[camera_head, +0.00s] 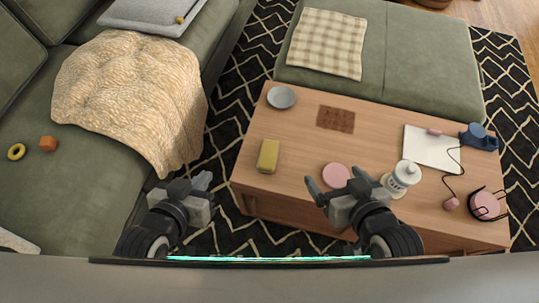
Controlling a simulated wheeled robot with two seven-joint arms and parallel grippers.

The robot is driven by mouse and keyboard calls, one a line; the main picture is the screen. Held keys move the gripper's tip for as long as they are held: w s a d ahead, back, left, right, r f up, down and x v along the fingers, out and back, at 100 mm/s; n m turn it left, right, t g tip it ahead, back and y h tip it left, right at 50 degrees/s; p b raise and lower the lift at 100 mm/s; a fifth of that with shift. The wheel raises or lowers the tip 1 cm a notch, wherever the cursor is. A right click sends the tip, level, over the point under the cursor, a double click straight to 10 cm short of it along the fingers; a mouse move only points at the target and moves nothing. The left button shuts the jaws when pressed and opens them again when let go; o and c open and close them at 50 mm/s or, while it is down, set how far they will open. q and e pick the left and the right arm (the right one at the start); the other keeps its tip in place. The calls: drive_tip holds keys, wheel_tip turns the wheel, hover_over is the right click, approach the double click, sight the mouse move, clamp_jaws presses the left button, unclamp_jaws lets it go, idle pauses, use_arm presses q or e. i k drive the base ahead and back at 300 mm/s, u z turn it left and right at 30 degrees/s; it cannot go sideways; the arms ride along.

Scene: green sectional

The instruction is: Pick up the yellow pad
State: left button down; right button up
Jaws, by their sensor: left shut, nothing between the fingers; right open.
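The yellow pad (268,156) is a small block lying on the left part of the wooden coffee table (290,190), near its left edge. My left gripper (203,182) is shut and empty, left of the table and apart from the pad. My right gripper (335,187) is open and empty over the table's front part, right of the pad and close to the pink disc (336,175).
The table also carries a grey bowl (281,97), a brown mat (335,119), a white sheet (432,149), a white jar (403,177), a blue object (478,137) and pink items at the right. A green sofa (75,190) with a beige blanket (130,95) stands left.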

sight(268, 157)
drive_tip(key=z, duration=0.25)
drive_tip(key=k, duration=1.5)
drive_tip(key=u, duration=0.2)
drive_tip(key=i, duration=0.5)
drive_tip(key=u, duration=0.05)
